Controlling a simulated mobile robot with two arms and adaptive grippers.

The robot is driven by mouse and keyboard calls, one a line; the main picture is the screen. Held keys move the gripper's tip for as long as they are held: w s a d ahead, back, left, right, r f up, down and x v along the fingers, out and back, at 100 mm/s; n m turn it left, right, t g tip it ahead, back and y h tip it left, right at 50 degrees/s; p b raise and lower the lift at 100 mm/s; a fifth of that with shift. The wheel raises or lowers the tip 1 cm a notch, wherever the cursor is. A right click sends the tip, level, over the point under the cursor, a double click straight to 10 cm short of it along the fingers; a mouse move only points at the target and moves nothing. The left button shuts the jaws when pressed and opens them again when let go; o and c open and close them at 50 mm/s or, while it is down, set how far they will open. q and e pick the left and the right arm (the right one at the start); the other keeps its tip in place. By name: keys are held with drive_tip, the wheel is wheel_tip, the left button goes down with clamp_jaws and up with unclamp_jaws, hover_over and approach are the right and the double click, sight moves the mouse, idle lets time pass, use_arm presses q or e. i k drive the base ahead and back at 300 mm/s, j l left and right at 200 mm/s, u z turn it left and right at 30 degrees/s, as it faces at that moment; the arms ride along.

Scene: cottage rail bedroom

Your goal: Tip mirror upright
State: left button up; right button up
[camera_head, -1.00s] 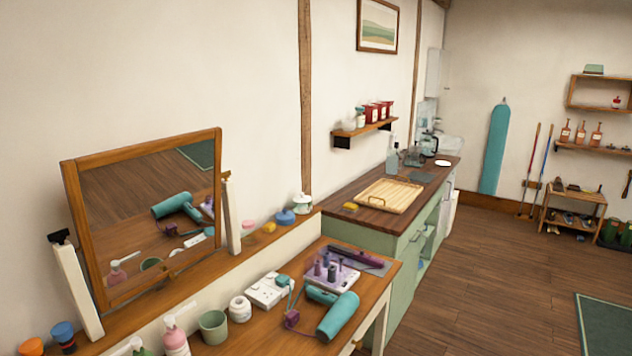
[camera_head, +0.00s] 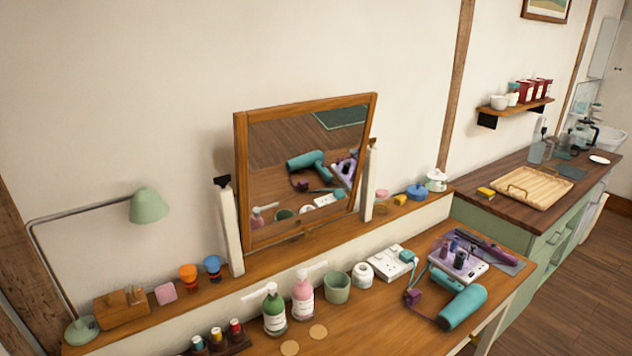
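The mirror (camera_head: 304,170) has a wooden frame and stands on the raised back ledge of a wooden dressing table (camera_head: 370,318), between two white posts, the left post (camera_head: 230,228) and the right post (camera_head: 368,183). Its face is tilted, reflecting the tabletop, a teal hair dryer and the floor with a green rug. Neither of my grippers is in view.
On the table stand a green pump bottle (camera_head: 274,310), a pink pump bottle (camera_head: 302,296), a green cup (camera_head: 337,288), a white socket block (camera_head: 391,262) and a teal hair dryer (camera_head: 462,306). A green lamp (camera_head: 149,206) stands left. A counter (camera_head: 478,200) adjoins at right.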

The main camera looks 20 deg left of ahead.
sight(299, 165)
drive_tip(key=i+l, duration=0.15)
drive_tip(key=l, duration=0.15)
drive_tip(key=i+l, duration=0.15)
drive_tip(key=l, duration=0.15)
drive_tip(key=i+l, duration=0.15)
drive_tip(key=l, duration=0.15)
drive_tip(key=i+l+u, duration=0.1)
drive_tip(key=l, duration=0.2)
drive_tip(key=i, duration=0.05)
